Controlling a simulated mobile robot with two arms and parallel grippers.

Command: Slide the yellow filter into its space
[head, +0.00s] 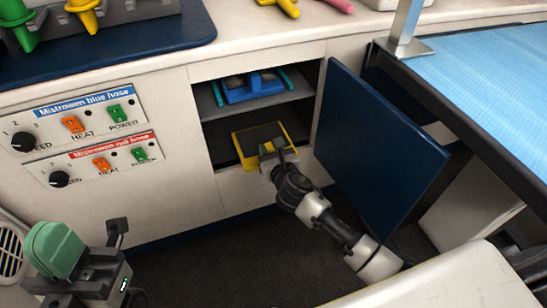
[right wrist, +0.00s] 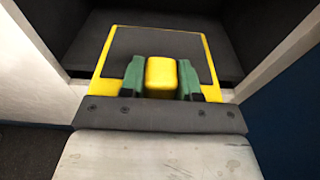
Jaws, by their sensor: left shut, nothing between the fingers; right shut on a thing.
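The yellow filter (head: 241,148) has a yellow frame, a dark top panel and a yellow block handle. It lies partly inside the lower compartment (head: 217,135) of the open cupboard, with its near end at the front opening. My right gripper (head: 273,155) is shut on the handle from the front. In the right wrist view, its green fingers (right wrist: 161,78) clasp the handle's two sides, and the filter (right wrist: 124,42) extends ahead over the dark compartment floor. My left gripper (head: 56,247) is shut and empty at the lower left, away from the cupboard.
A blue filter (head: 252,91) with teal side pieces sits on the upper shelf (head: 209,103). The open dark blue door (head: 375,145) stands right of my right arm. A control panel (head: 95,118) is left of the opening. A blue-topped table (head: 495,75) is at the right.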

